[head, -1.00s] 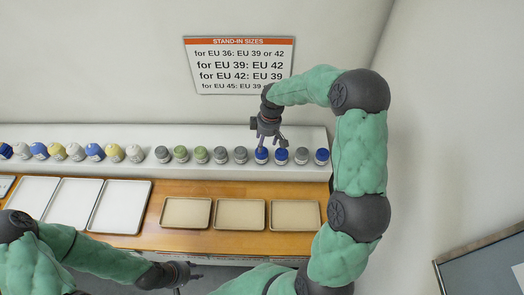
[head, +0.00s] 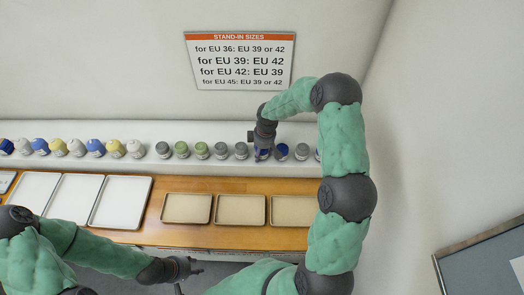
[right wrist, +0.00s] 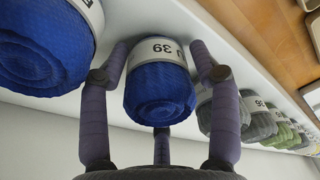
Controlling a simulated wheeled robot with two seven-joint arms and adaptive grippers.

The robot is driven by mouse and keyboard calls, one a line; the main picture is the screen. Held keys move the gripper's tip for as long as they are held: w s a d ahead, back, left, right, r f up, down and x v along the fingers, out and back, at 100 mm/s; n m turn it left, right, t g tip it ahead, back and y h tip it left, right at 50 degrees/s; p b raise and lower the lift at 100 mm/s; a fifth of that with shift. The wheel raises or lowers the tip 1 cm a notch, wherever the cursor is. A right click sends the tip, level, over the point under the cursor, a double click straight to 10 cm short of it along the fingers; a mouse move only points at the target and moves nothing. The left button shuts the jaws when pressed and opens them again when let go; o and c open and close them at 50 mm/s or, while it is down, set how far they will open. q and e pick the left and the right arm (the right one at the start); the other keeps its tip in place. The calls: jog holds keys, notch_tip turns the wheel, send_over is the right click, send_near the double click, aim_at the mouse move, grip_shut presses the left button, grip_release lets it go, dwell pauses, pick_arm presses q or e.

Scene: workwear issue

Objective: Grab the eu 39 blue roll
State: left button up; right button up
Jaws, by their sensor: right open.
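A blue roll with a white band reading 39, upside down (right wrist: 158,90), is between the fingers of my right gripper (right wrist: 160,60) in the right wrist view. The fingers stand on either side of it, with a third below, and the gripper is open; whether they touch the roll I cannot tell. In the head view my right gripper (head: 262,154) is down at the shelf row and mostly hides this roll. A second blue roll (right wrist: 38,50) is beside it, its label cut off. My left gripper (head: 190,268) is low in front of the table; its jaw state is unclear.
More grey, green, yellow, white and blue rolls line the white shelf (head: 70,165). A grey roll (head: 241,151) is close on the left. Beige trays (head: 240,224) and white trays (head: 90,228) lie on the wooden table. A stand-in sizes sign (head: 240,60) hangs on the wall.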

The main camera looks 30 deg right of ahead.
jog(key=c, duration=0.9)
jog(key=shift+r, duration=0.1)
